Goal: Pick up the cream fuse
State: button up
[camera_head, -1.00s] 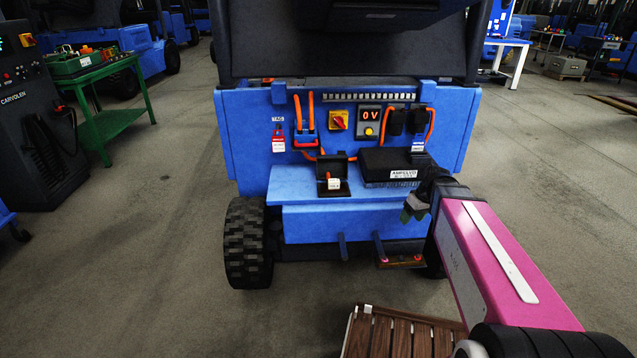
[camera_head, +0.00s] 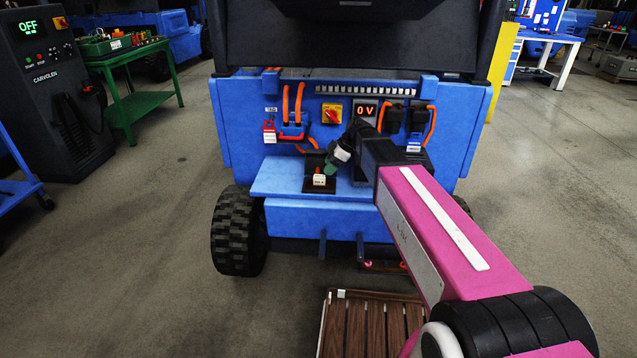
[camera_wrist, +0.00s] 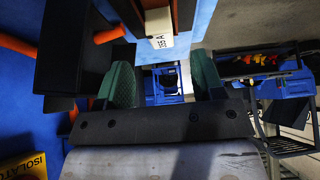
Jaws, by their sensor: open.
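The cream fuse (camera_head: 319,180) sits in a small black open holder (camera_head: 314,160) on the blue ledge. In the wrist view the fuse (camera_wrist: 160,36) shows its printed label, ahead of the gap between the fingers, near the top of the picture. My gripper (camera_head: 335,163) is open, just above and to the right of the fuse in the head view. Its green-padded fingers (camera_wrist: 163,82) are apart in the wrist view, with nothing between them. I cannot tell the exact distance from fingers to fuse.
The blue ledge (camera_head: 277,180) is clear left of the holder. A dark box (camera_head: 420,158) is partly hidden behind my arm.

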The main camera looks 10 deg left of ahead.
aim_at(320, 176)
jog(key=shift+x, duration=3.15)
jog(key=shift+s+r, duration=0.1)
jog(key=shift+c, duration=0.3)
jog(key=c, duration=0.8)
